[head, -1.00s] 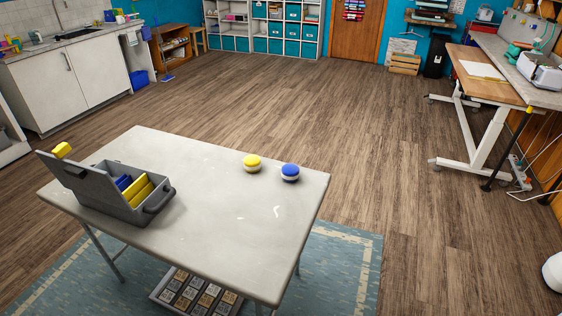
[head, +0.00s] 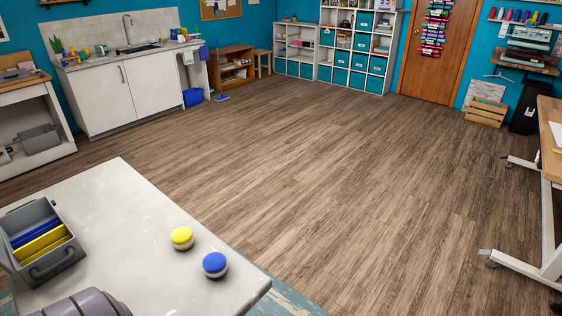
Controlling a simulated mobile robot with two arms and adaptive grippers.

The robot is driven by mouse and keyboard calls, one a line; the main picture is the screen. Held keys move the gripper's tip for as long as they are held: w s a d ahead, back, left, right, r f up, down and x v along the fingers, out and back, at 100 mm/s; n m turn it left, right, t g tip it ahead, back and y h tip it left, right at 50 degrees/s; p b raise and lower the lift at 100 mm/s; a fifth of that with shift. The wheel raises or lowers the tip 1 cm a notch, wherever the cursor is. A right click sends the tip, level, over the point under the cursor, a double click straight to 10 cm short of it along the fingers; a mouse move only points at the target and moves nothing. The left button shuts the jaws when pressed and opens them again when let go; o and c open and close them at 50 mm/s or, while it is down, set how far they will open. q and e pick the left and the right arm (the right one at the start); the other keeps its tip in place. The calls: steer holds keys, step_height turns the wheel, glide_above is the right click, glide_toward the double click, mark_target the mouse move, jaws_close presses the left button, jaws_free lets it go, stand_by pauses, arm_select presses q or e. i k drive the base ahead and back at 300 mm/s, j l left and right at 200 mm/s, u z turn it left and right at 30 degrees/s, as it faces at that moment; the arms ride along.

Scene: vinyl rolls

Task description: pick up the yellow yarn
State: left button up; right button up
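A small round thing with a yellow top and pale lower part (head: 182,238) sits on the pale table (head: 120,215). A like one with a blue top (head: 215,265) sits to its lower right, a small gap apart. An open grey box (head: 56,265) stands at the table's left, with yellow (head: 40,243) and blue (head: 33,233) long pieces inside. I cannot tell from this view which yellow thing is yarn. No gripper fingers show. A grey rounded part at the bottom left edge covers some of the table's near side.
Open wood floor (head: 330,160) lies beyond and right of the table. A sink counter (head: 130,90) and a low wooden shelf (head: 232,72) stand at the back left. A desk frame (head: 525,262) stands at the right edge. A wooden crate (head: 486,112) sits by the back wall.

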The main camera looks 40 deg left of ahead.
mark_target(181, 238)
steer(key=i+l+u, duration=0.1)
steer(key=i+u, duration=0.2)
steer(key=i, duration=0.25)
steer(key=i+l+u, duration=0.3)
steer(key=i, duration=0.2)
steer(key=j, duration=0.1)
